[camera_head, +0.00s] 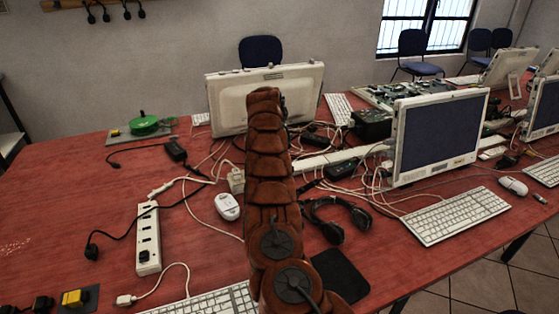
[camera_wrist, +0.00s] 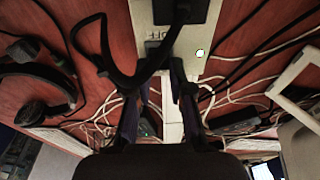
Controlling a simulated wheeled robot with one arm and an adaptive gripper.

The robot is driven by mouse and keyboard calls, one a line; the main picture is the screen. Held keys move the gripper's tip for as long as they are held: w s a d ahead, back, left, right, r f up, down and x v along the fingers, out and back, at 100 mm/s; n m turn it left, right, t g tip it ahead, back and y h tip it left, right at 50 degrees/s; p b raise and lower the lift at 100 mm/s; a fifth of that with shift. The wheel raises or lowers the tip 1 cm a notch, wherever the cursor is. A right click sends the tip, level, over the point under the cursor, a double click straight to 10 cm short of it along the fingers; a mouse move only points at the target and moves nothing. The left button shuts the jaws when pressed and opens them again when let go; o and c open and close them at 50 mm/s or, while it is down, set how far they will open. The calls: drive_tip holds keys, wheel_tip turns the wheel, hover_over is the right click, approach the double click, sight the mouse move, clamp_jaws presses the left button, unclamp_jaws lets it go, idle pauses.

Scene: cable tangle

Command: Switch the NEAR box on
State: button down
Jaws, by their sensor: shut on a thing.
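In the wrist view a white box (camera_wrist: 143,36) with a round lamp (camera_wrist: 199,53), white with a green rim, lies just beyond my fingertips. A black plug (camera_wrist: 178,10) sits on it, and a thick black cable (camera_wrist: 112,78) loops from there. My gripper (camera_wrist: 162,66) is shut at the box's edge, with the black cable between its fingertips; the exact contact is hard to see. In the head view my arm hides the gripper, and a pale box (camera_head: 237,180) shows partly beside the arm. Which box is the near one, and its switch, I cannot tell.
Tangled cables cover the table's middle. A headset (camera_head: 343,213), white mouse (camera_head: 228,206) and power strip (camera_head: 148,240) lie around my arm. Monitors (camera_head: 440,137) stand behind and right. A green reel (camera_head: 144,125) and yellow block (camera_head: 75,298) sit left. The far-left tabletop is mostly clear.

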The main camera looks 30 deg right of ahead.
drive_tip(key=shift+d+y+p, duration=0.15)
drive_tip(key=shift+y+p, duration=0.35)
drive_tip(key=shift+f, duration=0.1)
drive_tip(key=c, duration=1)
unclamp_jaws()
drive_tip(key=shift+c, duration=0.2)
drive_tip(key=shift+f, duration=0.1)
drive_tip(key=shift+w+a+h+b, duration=0.1)
drive_tip(key=shift+a+h+b, duration=0.35)
drive_tip(key=shift+b, duration=0.8)
drive_tip(key=shift+h+b, duration=0.65)
drive_tip(key=shift+h, duration=0.6)
